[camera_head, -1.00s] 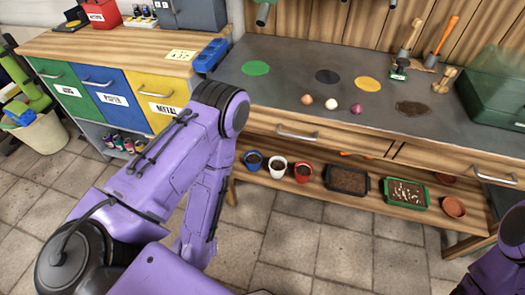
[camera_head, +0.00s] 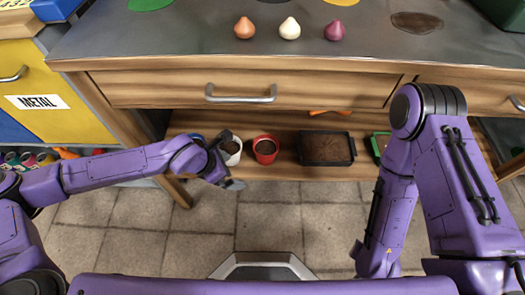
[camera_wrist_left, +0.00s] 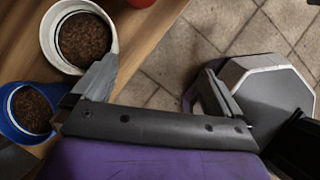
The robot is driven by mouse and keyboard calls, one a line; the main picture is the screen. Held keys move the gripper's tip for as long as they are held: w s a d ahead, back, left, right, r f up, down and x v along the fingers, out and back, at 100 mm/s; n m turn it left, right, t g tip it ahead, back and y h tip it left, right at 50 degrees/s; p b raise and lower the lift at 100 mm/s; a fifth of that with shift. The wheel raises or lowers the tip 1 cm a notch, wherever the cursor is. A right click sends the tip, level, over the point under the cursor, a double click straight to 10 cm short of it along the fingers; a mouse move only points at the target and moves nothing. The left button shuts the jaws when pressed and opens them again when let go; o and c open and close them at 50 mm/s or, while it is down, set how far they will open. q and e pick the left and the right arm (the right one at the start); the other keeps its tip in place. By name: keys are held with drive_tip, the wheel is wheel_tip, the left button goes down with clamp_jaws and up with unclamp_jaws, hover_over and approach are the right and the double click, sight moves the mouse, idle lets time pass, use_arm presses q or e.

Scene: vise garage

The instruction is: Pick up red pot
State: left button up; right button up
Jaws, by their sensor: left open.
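The red pot (camera_head: 266,150), filled with dark soil, stands upright on the wooden lower shelf, just right of a white pot (camera_head: 231,149). In the left wrist view only a sliver of red shows at the top edge, beyond the white pot (camera_wrist_left: 82,38). My left gripper (camera_head: 234,172) is at the shelf's front edge, by the white pot and left of the red pot. In the left wrist view my left gripper (camera_wrist_left: 158,82) has its fingers wide apart with nothing between them. One finger is close to the white pot; I cannot tell if they touch. My right gripper is out of view.
A blue pot (camera_wrist_left: 30,110) is mostly hidden behind my left gripper in the head view. A black soil tray (camera_head: 326,148) sits right of the red pot, and a green tray (camera_head: 380,147) is partly behind my right arm. The drawer front (camera_head: 240,88) overhangs the shelf.

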use_arm(q)
drive_tip(key=w+a, duration=0.1)
drive_tip(key=w, duration=0.2)
drive_tip(key=n+b, duration=0.1)
drive_tip(key=b, duration=0.2)
approach(269, 147)
drive_tip(key=f, duration=0.3)
drive_tip(key=shift+d+t, duration=0.3)
drive_tip(key=shift+t, duration=0.1)
drive_tip(key=b+x, duration=0.1)
drive_tip(key=x, duration=0.4)
drive_tip(key=shift+w+d+r, duration=0.1)
drive_tip(key=shift+d+r, duration=0.05)
drive_tip(key=shift+d, duration=0.05)
drive_tip(key=c, duration=0.8)
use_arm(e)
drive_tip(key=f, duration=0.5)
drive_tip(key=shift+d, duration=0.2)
use_arm(q)
drive_tip(key=shift+r, duration=0.1)
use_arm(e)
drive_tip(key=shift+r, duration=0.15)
